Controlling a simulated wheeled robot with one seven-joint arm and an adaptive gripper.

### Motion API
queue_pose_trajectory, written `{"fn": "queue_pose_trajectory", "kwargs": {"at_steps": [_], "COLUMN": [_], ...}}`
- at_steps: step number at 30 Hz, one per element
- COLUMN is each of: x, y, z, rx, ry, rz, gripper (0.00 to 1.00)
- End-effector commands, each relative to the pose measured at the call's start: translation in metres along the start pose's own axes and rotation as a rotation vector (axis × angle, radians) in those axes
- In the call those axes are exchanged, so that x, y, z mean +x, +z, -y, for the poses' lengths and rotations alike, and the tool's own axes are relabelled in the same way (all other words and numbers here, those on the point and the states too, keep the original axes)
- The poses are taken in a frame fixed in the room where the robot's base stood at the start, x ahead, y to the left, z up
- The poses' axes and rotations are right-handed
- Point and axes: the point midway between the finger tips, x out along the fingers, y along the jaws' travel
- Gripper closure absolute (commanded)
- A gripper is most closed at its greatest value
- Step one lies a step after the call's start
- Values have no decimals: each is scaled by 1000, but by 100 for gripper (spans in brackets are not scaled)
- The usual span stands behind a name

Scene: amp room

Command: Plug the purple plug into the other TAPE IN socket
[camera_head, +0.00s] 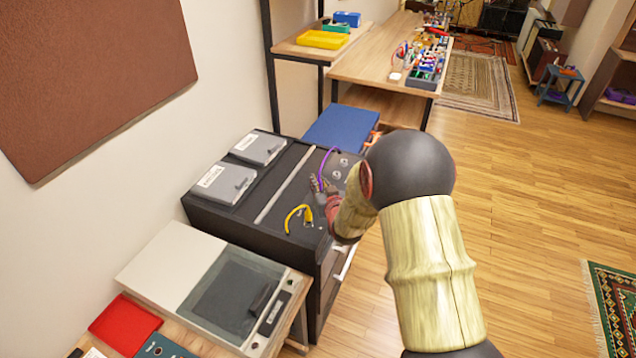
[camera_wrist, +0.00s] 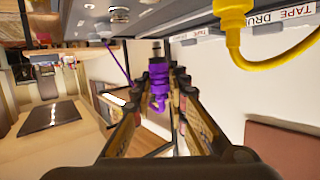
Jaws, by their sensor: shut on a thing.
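My gripper (camera_head: 318,186) is over the right part of the top panel of a black cabinet (camera_head: 222,213). In the wrist view my gripper (camera_wrist: 160,90) is shut on the purple plug (camera_wrist: 158,78), whose dark tip points towards the panel. The tip looks apart from the panel. A purple cable (camera_head: 324,160) arches beside the gripper; in the wrist view the purple cable (camera_wrist: 118,62) reaches up to a panel fitting. I cannot tell which socket is the other TAPE IN.
A yellow cable (camera_head: 292,214) curves on the cabinet top near my gripper. Round metal fittings (camera_head: 337,168) sit beyond it. Two grey boxes (camera_head: 224,182) are at the left.

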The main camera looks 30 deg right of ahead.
Motion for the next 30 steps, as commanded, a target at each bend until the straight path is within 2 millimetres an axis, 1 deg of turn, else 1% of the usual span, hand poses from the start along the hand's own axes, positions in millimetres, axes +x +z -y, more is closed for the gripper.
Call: {"fn": "queue_pose_trajectory", "kwargs": {"at_steps": [3,15,30], "x": [3,10,11], "y": [11,37,39], "z": [0,-2,-2], "rx": [0,0,0], "ry": [0,0,0], "rz": [1,0,-1], "gripper": [100,100,100]}}
